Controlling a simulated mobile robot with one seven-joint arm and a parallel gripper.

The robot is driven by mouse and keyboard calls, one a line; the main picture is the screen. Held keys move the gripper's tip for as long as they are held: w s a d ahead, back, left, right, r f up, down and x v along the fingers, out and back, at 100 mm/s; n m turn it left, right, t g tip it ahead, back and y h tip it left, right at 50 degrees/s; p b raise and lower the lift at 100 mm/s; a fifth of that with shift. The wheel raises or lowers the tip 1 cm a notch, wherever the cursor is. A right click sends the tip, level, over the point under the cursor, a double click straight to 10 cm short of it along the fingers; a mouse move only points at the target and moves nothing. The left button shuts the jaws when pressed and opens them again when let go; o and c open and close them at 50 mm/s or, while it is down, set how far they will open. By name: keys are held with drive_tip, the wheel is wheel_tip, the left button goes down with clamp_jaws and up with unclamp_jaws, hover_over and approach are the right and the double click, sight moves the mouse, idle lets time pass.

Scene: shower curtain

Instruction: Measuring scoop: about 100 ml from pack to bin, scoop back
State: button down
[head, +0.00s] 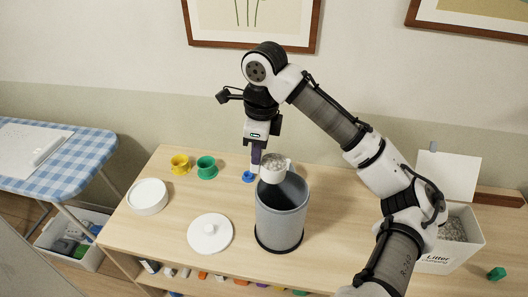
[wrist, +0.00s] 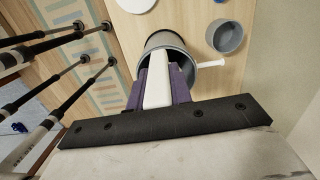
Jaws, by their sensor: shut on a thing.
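My gripper (head: 256,160) is shut on the white handle of the measuring scoop (head: 273,167). The scoop's bowl holds grey granules and is over the back rim of the tall grey bin (head: 281,218); I cannot tell the gap between them. In the wrist view the purple fingers (wrist: 158,85) clasp the white handle (wrist: 157,88), and a dark round opening shows just beyond it. The litter pack (head: 437,260), a white box with its flap up and grey granules inside, stands at the right behind my arm.
A white lid (head: 210,233) and a white round tub (head: 148,196) lie left of the bin. A grey cup (wrist: 228,37) shows in the wrist view. The wall is close behind.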

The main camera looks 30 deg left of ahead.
drive_tip(key=shift+s+a+f, duration=0.1)
drive_tip(key=shift+s+a, duration=0.05)
drive_tip(key=shift+a, duration=0.15)
drive_tip(key=y, duration=0.1)
drive_tip(key=d+f+y, duration=0.1)
drive_tip(key=g+y, duration=0.1)
drive_tip(key=shift+w+d+f, duration=0.2)
drive_tip(key=shift+w+d, duration=0.1)
drive_tip(key=shift+d+r+y, duration=0.15)
drive_tip(key=shift+d+y, duration=0.05)
drive_tip(key=shift+y, duration=0.5)
drive_tip(key=shift+w+d+r+g+y, duration=0.15)
drive_tip(key=shift+d+g+y, duration=0.1)
drive_tip(key=shift+y, duration=0.25)
drive_tip(key=shift+d+r+g+y, duration=0.15)
drive_tip(key=shift+d+y, duration=0.1)
drive_tip(key=shift+y, duration=0.25)
drive_tip(key=shift+w+d+g+y, duration=0.25)
drive_tip(key=shift+d+y, duration=0.35)
drive_tip(key=shift+y, duration=0.4)
